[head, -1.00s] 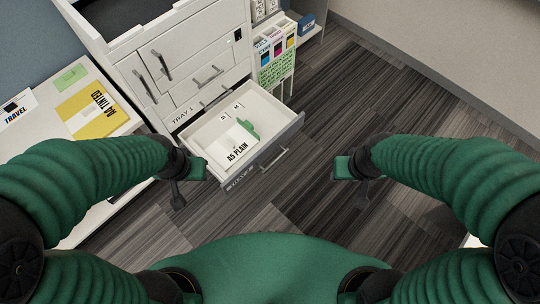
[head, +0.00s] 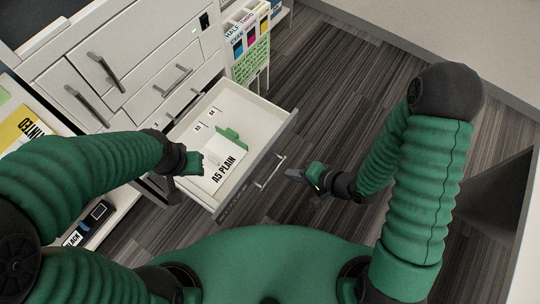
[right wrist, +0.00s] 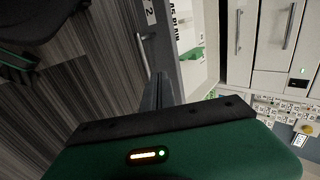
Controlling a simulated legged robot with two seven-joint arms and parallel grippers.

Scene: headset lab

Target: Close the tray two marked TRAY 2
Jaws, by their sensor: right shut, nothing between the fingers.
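Tray two (head: 258,108) is a white drawer pulled well out of the cabinet, with a dark grey front and a bar handle (head: 270,171). Paper marked A5 PLAIN and a green guide lie inside it. In the right wrist view a "2" shows on its front (right wrist: 166,42), beside the handle (right wrist: 143,50). My right gripper (head: 292,174) is shut and empty, just outside the front, right of the handle; contact is not visible. It also shows in the right wrist view (right wrist: 158,80). My left gripper (head: 166,188) hangs at the drawer's left side; its fingers are unclear.
The white cabinet (head: 130,60) has closed doors and drawers with bar handles above the open tray. A rack of ink packs (head: 248,40) stands behind it. A side table with a yellow pack (head: 22,130) is at left. Striped floor right of the tray is clear.

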